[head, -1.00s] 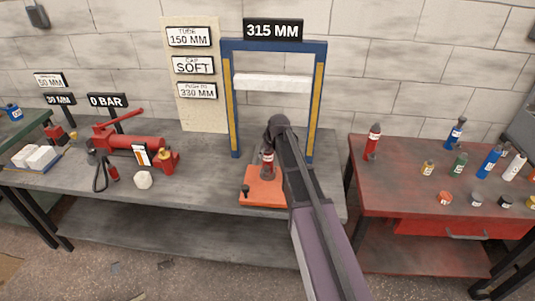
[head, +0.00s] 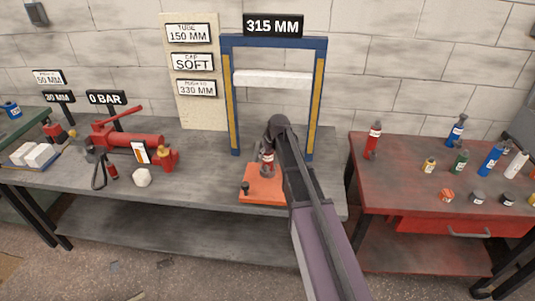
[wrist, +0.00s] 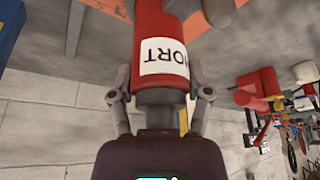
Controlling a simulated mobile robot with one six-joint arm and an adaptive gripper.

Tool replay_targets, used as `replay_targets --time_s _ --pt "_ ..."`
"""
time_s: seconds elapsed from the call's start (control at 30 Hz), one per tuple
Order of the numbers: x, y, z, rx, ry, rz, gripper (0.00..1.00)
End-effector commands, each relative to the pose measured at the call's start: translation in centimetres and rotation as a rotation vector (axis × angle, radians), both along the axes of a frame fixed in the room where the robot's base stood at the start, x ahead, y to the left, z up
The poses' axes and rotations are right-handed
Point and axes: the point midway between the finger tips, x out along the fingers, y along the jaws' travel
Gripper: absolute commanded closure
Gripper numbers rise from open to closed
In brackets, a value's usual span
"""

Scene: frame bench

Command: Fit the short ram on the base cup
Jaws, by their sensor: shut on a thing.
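The short ram (wrist: 160,25) is a red cylinder with a white label reading SHORT and a grey end. My gripper (wrist: 160,96) is shut on its grey end in the wrist view. In the head view the ram (head: 267,164) hangs roughly upright under my gripper (head: 269,146), over the orange base plate (head: 262,197) at the foot of the blue frame. The base cup is not clearly visible; the ram and my arm cover that part of the plate. I cannot tell whether the ram touches it.
The blue frame (head: 235,110) with a white crossbar stands just behind. A small dark fitting (head: 245,187) is on the plate's left. The red table (head: 400,178) at right holds several bottles and caps.

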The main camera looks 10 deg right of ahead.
Motion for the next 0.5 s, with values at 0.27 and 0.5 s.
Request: replay_targets --time_s 0.27,0.5 --pt "0.01 0.01 -0.46 0.000 -0.001 0.000 0.97" --pt "0.02 0.01 -0.81 0.000 -0.001 0.000 0.97"
